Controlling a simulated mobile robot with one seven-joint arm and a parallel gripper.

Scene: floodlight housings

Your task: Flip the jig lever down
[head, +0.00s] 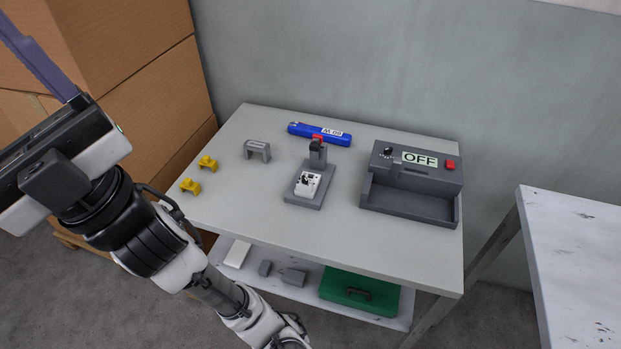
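The jig (301,201) stands on the light grey table, left of the table's middle. It has a flat dark grey base with a white housing part (307,183) sitting on it. At its back a dark upright post carries the lever (318,139), whose red end shows at the top and seems to point up. My gripper (40,60) is at the upper left, far from the jig and off the table's left side. One purple finger shows; the other is hidden or out of the picture, so its opening cannot be told.
A blue tool (320,133) lies behind the jig. A grey box marked OFF (410,175) stands to its right. A grey bracket (257,150) and yellow pieces (190,186) lie left. Cardboard boxes (150,80) stand behind my arm. A second table (575,260) is at right.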

